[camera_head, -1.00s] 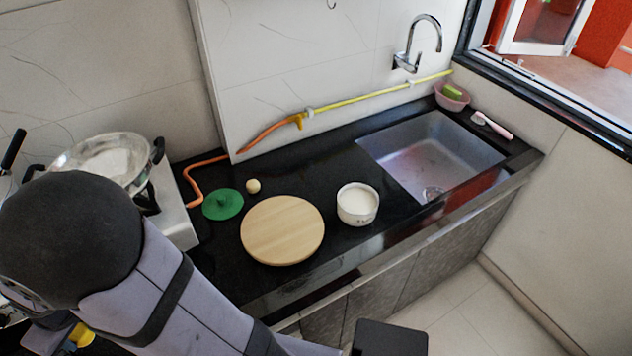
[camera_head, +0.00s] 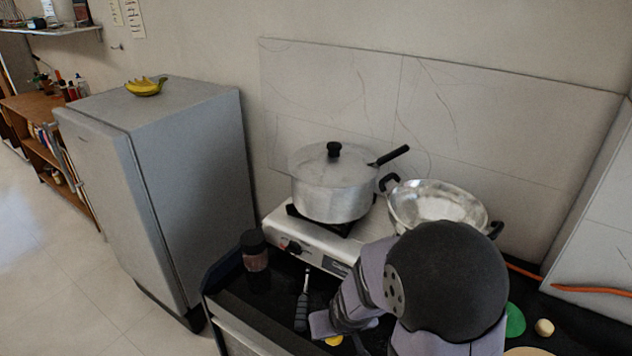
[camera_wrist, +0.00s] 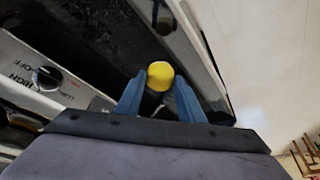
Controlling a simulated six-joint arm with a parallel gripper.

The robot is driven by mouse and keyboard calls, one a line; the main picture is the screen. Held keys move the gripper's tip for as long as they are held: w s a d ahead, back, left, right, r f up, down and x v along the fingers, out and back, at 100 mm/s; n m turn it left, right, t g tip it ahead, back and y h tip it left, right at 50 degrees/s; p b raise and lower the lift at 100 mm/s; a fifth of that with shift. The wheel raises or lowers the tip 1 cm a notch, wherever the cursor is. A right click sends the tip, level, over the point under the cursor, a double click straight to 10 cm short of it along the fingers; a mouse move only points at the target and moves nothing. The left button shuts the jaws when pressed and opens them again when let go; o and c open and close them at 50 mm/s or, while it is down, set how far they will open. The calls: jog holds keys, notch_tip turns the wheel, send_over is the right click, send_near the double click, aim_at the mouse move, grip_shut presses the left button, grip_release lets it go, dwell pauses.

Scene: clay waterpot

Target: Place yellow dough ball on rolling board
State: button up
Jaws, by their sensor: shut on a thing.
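The yellow dough ball (camera_wrist: 160,75) is between the blue fingertips of my gripper (camera_wrist: 159,88) in the wrist view, and the gripper is shut on it. A small part of the ball (camera_head: 333,340) shows at the bottom of the head view, beside my arm, over the black counter. The wooden rolling board (camera_head: 526,351) shows only as a sliver at the bottom right edge of the head view. It lies to the right of my arm, apart from the held ball.
A gas stove (camera_head: 285,235) with a lidded pot (camera_head: 330,192) and a metal wok (camera_head: 436,207) stands behind my arm. A dark jar (camera_head: 255,255) and a black-handled tool (camera_head: 302,312) are left. A green lid (camera_head: 515,320) and cream ball (camera_head: 544,327) lie near the board.

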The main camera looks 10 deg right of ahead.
jog(key=shift+d, duration=0.1)
jog(key=s+d+m+h+b, duration=0.1)
jog(key=s+d+m, duration=0.3)
jog(key=d, duration=0.8)
jog(key=s+d+m+g+h+b, duration=0.1)
jog(key=s+d+m, duration=0.3)
jog(key=d, duration=0.8)
jog(key=s+d+m+g+h+b, duration=0.1)
jog(key=s+d+m, duration=0.3)
jog(key=d, duration=0.9)
jog(key=shift+s+f+h, duration=0.2)
jog(key=shift+s+h, duration=0.05)
jog(key=shift+s, duration=0.7)
jog(key=shift+s+f+h, duration=0.2)
jog(key=shift+s+h, duration=0.05)
jog(key=shift+s, duration=0.65)
jog(key=s+d+r+m+g, duration=0.2)
jog(key=s+d+r+m, duration=0.1)
jog(key=s+d+r, duration=0.55)
jog(key=shift+m+h, duration=0.3)
jog(key=shift+m, duration=0.1)
jog(key=shift+s+d+f+p, duration=0.1)
jog(key=shift+s+f+p, duration=0.05)
jog(key=shift+f, duration=2)
jog(key=shift+s+d+f+p, duration=0.1)
jog(key=shift+d+f, duration=0.05)
jog(key=shift+f, duration=1.95)
jog(key=shift+s+d+f+p, duration=0.1)
jog(key=shift+s+f+p, duration=0.05)
jog(key=shift+f, duration=2)
